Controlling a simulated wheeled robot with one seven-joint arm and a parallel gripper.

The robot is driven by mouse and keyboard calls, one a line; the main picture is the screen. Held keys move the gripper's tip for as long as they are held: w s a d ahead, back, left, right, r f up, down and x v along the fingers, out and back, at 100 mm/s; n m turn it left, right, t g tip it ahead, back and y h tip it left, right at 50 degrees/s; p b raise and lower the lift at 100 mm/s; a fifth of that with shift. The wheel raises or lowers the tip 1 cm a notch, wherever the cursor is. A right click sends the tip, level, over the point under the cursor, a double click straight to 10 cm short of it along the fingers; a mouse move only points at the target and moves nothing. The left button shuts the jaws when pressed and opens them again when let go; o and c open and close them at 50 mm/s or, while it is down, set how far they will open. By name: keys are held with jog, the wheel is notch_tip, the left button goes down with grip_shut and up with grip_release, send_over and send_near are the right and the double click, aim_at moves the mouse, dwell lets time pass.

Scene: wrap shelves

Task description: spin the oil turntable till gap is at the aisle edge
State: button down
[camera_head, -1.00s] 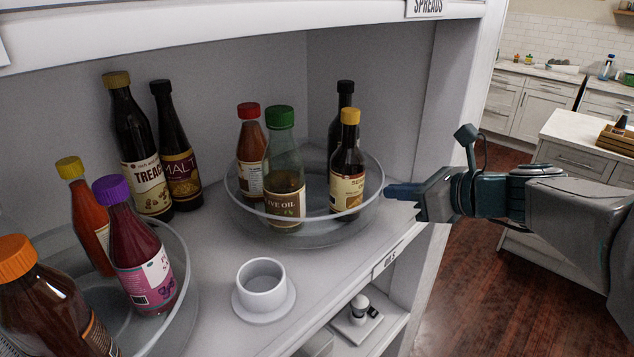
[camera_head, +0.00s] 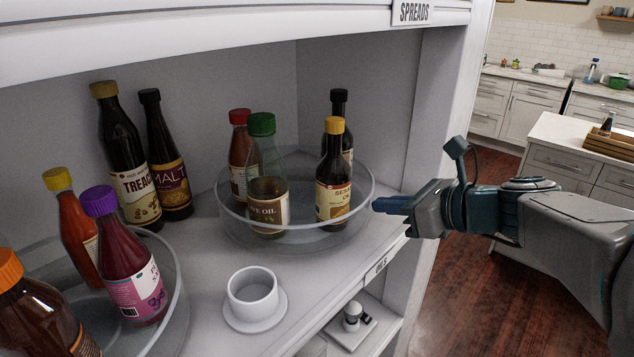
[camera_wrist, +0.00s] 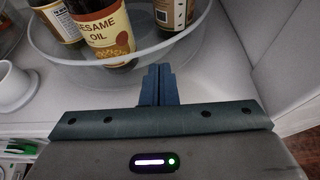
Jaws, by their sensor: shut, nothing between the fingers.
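The oil turntable (camera_head: 295,240) is a clear round tray with a raised rim on the shelf above the OILS label. It holds a red-capped bottle (camera_head: 240,160), a green-capped olive oil bottle (camera_head: 268,205), a yellow-capped sesame oil bottle (camera_head: 334,185) and a black-capped dark bottle (camera_head: 339,105) behind it. Between the olive and sesame oil bottles there is a space at the front. My gripper (camera_head: 376,205) is shut and empty, its blue fingertips at the tray's right rim. In the wrist view the fingertips (camera_wrist: 158,72) lie close to the rim (camera_wrist: 130,75); I cannot tell whether they touch.
A second clear turntable (camera_head: 178,320) with several bottles stands at left. Treacle (camera_head: 132,185) and malt (camera_head: 170,180) bottles stand between the turntables. A white cup on a saucer (camera_head: 253,295) sits near the front. The shelf's side wall (camera_head: 425,120) rises behind my gripper.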

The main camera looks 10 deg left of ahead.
aim_at(352, 224)
jog(key=shift+s, duration=0.15)
jog(key=shift+s+a, duration=0.2)
jog(key=shift+s, duration=0.25)
jog(key=shift+s+a, duration=0.2)
jog(key=shift+s, duration=0.4)
jog(key=shift+s+a, duration=0.25)
jog(key=shift+s, duration=0.25)
jog(key=shift+s+a, duration=0.2)
jog(key=shift+s, duration=0.3)
jog(key=shift+d, duration=0.1)
jog(key=shift+s+a, duration=0.8)
jog(key=shift+s, duration=0.05)
